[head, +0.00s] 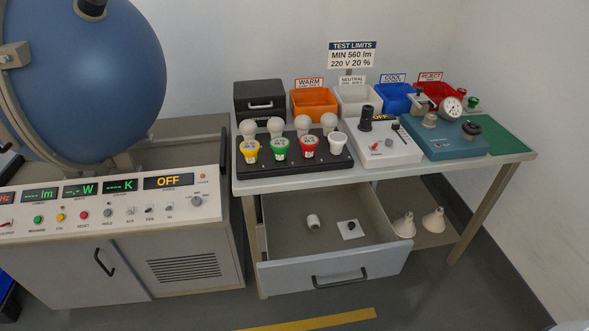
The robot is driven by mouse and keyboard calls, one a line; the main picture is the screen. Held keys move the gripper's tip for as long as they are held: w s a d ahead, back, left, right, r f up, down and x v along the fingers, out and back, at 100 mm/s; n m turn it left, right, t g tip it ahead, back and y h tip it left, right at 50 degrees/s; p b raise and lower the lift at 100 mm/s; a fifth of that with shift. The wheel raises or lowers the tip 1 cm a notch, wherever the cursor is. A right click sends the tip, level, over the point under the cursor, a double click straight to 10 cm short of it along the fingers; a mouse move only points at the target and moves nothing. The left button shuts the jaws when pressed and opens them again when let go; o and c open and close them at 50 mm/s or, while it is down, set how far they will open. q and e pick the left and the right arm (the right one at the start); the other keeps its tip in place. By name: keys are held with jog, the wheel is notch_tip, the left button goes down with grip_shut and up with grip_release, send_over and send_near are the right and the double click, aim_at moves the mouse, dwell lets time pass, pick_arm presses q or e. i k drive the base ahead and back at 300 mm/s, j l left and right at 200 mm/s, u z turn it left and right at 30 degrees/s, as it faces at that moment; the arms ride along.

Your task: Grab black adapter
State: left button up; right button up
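I cannot tell for sure which thing is the black adapter. A small black piece (351,226) lies on a white square (348,234) in the open drawer (335,268), right of a white cylinder (313,221). A black upright cylinder (366,118) stands at the back left of the white test box (385,145) on the table. A round black piece (471,128) sits on the teal box (445,144). Neither of my grippers shows in the head view.
A black tray (257,164) with several bulbs stands at the table's left. Behind it are a black case (260,101) and orange, white, blue and red bins (314,104). White cones (432,221) lie on the lower shelf. A large blue sphere (90,75) and console (110,214) fill the left.

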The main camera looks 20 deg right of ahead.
aim_at(367, 112)
jog(key=i+l+z, duration=0.1)
jog(key=z, duration=0.75)
